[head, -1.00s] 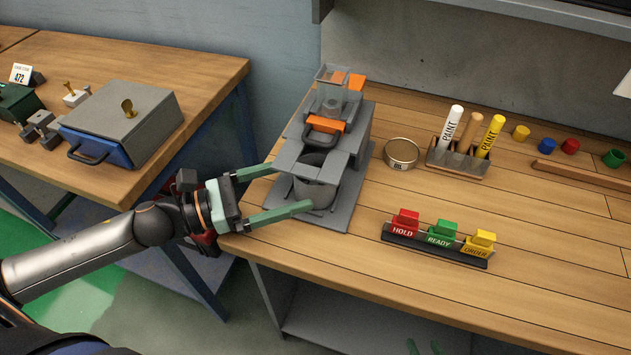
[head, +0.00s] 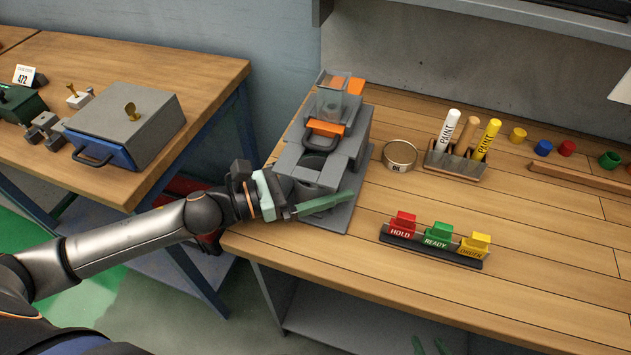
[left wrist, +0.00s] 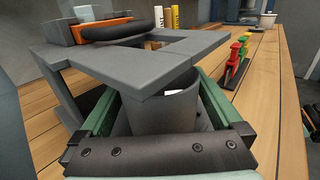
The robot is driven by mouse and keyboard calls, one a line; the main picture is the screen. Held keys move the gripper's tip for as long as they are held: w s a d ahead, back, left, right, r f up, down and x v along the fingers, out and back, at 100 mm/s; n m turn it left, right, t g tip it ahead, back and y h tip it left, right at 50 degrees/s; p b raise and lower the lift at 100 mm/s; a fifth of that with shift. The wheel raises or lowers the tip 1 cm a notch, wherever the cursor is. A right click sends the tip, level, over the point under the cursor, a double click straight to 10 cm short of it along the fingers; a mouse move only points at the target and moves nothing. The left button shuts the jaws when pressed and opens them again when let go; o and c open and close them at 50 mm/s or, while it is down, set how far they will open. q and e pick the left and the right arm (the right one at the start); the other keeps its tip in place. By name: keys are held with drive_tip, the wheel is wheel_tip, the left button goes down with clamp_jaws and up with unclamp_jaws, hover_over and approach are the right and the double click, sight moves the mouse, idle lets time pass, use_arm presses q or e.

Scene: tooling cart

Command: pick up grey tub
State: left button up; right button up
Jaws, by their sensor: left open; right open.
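The grey tub (left wrist: 160,115) stands under the flat grey plate of a grey dispenser-like machine (head: 353,150). In the left wrist view the plate covers part of its rim, and something white shows inside. My left gripper (head: 325,183) is open, with its green fingers on either side of the tub in the left wrist view (left wrist: 155,92). I cannot tell whether the fingers touch the tub. In the head view the far finger is hidden. My right gripper (head: 429,346) shows only as two green fingertips, apart, at the bottom edge, below the bench and away from the tub.
The machine's plate lies low over the gripper. To the right on the wooden bench (head: 540,245) are a round tin (head: 399,155), a marker holder (head: 455,165) and a rack of coloured tags (head: 434,246). A second bench with a grey box (head: 125,120) stands left.

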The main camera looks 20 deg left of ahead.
use_arm(q)
drive_tip(key=shift+w+d, duration=0.1)
drive_tip(key=c, duration=1.1)
